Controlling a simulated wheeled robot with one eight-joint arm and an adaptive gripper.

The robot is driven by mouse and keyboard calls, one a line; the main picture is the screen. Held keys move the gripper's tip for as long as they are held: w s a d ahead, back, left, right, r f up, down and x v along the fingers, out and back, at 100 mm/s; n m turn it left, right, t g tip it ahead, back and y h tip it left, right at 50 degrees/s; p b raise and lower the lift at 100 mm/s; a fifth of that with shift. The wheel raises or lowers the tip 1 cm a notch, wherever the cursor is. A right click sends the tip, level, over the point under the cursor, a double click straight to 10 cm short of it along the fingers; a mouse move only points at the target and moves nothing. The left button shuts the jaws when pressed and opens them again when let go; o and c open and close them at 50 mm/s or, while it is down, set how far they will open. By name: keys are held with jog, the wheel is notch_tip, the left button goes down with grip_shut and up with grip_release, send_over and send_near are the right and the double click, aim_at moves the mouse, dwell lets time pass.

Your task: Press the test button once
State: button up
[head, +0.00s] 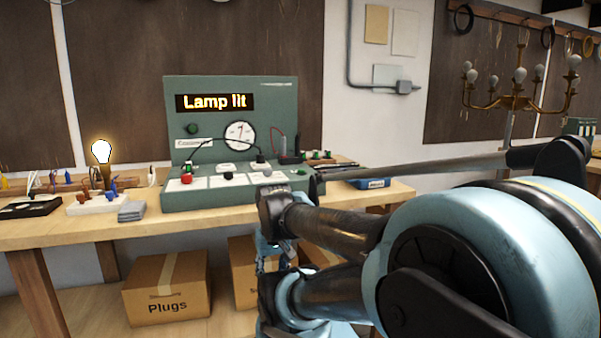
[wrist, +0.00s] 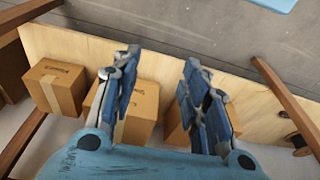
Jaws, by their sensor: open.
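The green test panel (head: 285,105) stands upright at the back of the bench in the head view, and its display (head: 215,102) reads "Lamp lit". A bulb (head: 102,151) glows on the bench to the left. My gripper (wrist: 160,60) is open and empty in the wrist view, with cardboard boxes beyond it. It is apart from the panel's controls.
The wooden bench (head: 60,232) has small parts and a grey block (head: 132,211) left of the panel. A blue tray (head: 375,183) lies to its right. Cardboard boxes, one marked "Plugs" (head: 165,290), stand below. A brass chandelier (head: 515,102) is at the right.

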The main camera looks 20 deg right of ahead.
grip_shut()
dwell(1.1)
